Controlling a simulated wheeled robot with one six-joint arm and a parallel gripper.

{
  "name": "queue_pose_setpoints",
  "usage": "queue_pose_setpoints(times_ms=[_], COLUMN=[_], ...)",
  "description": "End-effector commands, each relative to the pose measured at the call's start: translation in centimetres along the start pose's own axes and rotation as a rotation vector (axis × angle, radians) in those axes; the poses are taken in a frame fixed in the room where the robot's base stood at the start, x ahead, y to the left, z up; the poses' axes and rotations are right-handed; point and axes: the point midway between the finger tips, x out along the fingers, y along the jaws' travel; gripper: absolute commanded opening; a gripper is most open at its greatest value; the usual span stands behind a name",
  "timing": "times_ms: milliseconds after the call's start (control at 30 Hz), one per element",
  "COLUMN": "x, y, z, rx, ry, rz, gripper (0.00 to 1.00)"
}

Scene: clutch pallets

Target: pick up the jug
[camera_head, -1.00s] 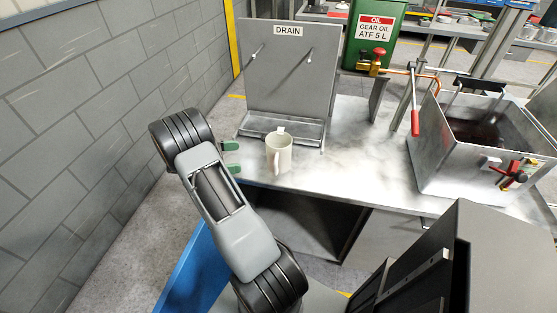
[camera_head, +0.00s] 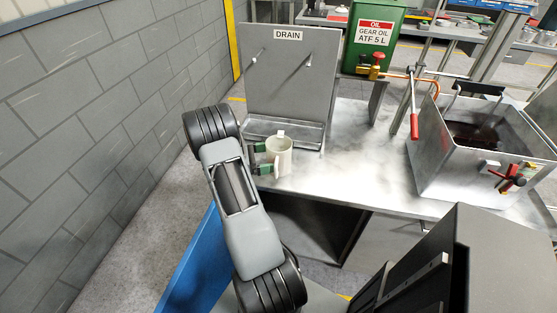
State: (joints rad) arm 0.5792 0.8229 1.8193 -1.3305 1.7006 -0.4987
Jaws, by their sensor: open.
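The jug (camera_head: 284,158) is a cream-coloured, open-topped vessel with a handle on its front left side. It stands upright on the grey metal bench, in front of the panel marked DRAIN. My gripper (camera_head: 262,158) has green fingertips and is at the left side of the jug, close to its handle. The jaws are open. I cannot tell whether a finger touches the jug or whether the handle is between the fingers. My arm's links hide part of the gripper.
The drain panel (camera_head: 288,72) with its tray (camera_head: 290,134) stands right behind the jug. A metal tank (camera_head: 432,160) with dark liquid stands at the right. A green oil container (camera_head: 374,52) is at the back. The bench top (camera_head: 355,160) between jug and tank is clear.

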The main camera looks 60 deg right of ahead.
Motion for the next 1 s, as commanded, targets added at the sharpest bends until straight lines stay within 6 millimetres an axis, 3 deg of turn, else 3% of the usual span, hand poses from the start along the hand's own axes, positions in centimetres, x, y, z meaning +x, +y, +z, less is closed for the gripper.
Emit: queue_pose_setpoints(times_ms=[200,567,1000], x=[2.6,3.2,3.1], y=[0.0,0.0,0.0], z=[-0.1,-0.2,-0.2], rx=[-0.001,0.0,0.0], ry=[0.0,0.001,0.001], rz=[-0.002,0.001,0.0], gripper=[1.0,0.99,0.58])
